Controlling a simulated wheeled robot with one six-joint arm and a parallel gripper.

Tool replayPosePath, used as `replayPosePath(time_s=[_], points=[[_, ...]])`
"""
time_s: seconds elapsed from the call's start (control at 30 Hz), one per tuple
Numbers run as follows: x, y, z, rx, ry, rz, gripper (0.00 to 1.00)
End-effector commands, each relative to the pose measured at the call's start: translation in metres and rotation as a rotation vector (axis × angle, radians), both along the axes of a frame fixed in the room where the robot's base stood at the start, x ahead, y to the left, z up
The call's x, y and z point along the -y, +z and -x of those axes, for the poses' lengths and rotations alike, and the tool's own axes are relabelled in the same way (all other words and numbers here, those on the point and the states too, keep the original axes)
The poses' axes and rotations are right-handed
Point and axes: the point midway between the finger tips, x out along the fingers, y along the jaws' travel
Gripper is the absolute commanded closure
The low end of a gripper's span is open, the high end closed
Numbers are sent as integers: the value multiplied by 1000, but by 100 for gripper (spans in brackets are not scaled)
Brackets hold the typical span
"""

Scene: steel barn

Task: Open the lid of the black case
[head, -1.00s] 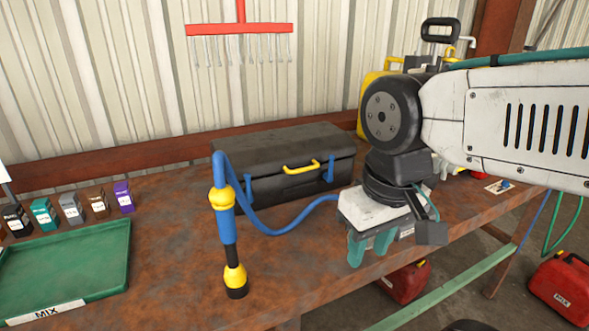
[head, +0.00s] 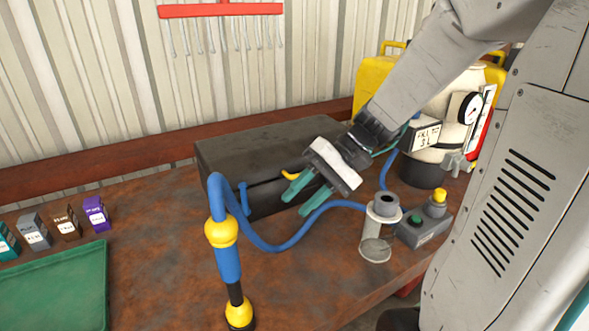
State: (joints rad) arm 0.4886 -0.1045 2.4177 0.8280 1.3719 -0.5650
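The black case (head: 262,150) stands on the rusty workbench against the back wall, with its lid shut. Its yellow handle (head: 291,175) shows only in part, since my gripper hides the rest. One blue latch (head: 244,196) shows on the left of its front; the right part of the front is behind my gripper. My gripper (head: 297,198) is in front of the case, its two green fingers apart and pointing down and left. Nothing shows between them. I cannot tell whether a finger touches the case.
A blue hose (head: 270,247) with a yellow-and-blue nozzle (head: 226,250) loops across the bench in front of the case. A grey cylinder (head: 376,238) and a button box (head: 424,228) stand to the right. A green tray (head: 60,285) and small boxes (head: 96,213) are at left.

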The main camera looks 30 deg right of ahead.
Motion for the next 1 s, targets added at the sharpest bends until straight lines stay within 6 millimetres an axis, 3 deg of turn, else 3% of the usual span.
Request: replayPosePath(time_s=[0.1, 0.2, 0.4, 0.5, 0.67, 1.0], points=[[42, -15, -42, 58, -178, -191, 66], [82, -27, -70, 136, -327, -309, 66], [150, -50, -98, 267, -556, -426, 66], [166, -57, -103, 300, -611, -445, 66], [165, -61, -112, 317, -632, -453, 66], [127, -68, -148, 313, -628, -452, 66]])
